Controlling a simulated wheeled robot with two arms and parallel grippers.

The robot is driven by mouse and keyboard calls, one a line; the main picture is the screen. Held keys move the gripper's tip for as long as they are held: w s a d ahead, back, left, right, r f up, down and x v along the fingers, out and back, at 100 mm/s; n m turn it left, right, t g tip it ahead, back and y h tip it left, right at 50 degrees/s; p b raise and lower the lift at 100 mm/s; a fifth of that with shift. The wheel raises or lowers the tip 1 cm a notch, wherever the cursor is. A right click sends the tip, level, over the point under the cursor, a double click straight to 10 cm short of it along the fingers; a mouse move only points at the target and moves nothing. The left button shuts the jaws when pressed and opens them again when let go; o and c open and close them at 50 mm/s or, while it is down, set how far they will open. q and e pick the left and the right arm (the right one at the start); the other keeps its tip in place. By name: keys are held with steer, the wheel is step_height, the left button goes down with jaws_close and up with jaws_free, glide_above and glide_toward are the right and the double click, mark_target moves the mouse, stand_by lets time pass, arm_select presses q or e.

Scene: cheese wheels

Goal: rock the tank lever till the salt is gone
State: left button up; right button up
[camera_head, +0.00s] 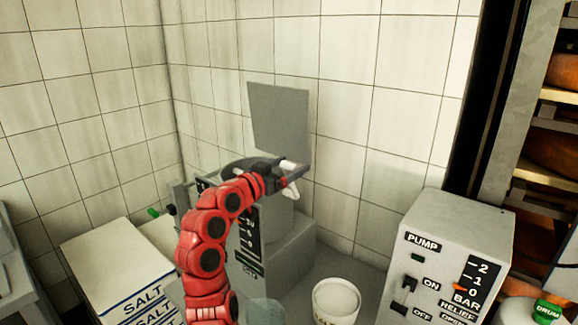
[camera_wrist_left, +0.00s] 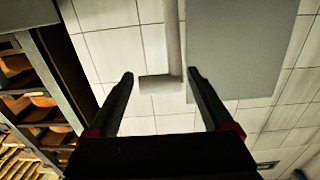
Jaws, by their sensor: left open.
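The grey tank (camera_head: 279,220) stands against the tiled wall with its flat lid (camera_head: 280,118) raised. My left gripper (camera_head: 284,177) is at the tank's top, in front of the lid; the arm hides part of the tank and its marked panel (camera_head: 247,243). In the left wrist view the gripper (camera_wrist_left: 160,76) is open. A pale bar with a squared end (camera_wrist_left: 160,82) shows between its fingers, with no clear contact. A pale lever-like part (camera_head: 292,190) shows beside the gripper; I cannot tell if it is the tank lever. No salt inside the tank is visible.
White salt sacks (camera_head: 118,268) are stacked at left. A white tub (camera_head: 336,300) stands in front of the tank. A grey pump box (camera_head: 452,262) is at right, with cheese shelves (camera_head: 540,140) behind it. A green-tipped handle (camera_head: 153,212) is left of my arm.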

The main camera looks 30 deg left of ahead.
arm_select(q)
jaws_close()
stand_by(0.5)
steer(key=shift+w+d+r+g, duration=0.1)
steer(key=shift+w+r+g, duration=0.25)
steer(key=shift+w+g, duration=0.25)
steer(key=w+d+g+b, duration=0.1)
steer(key=w+g, duration=0.3)
steer(key=w, duration=0.6)
steer(key=shift+w+f+g+b, duration=0.3)
steer(key=shift+w+f+b, duration=0.05)
steer(key=shift+w+f, duration=0.05)
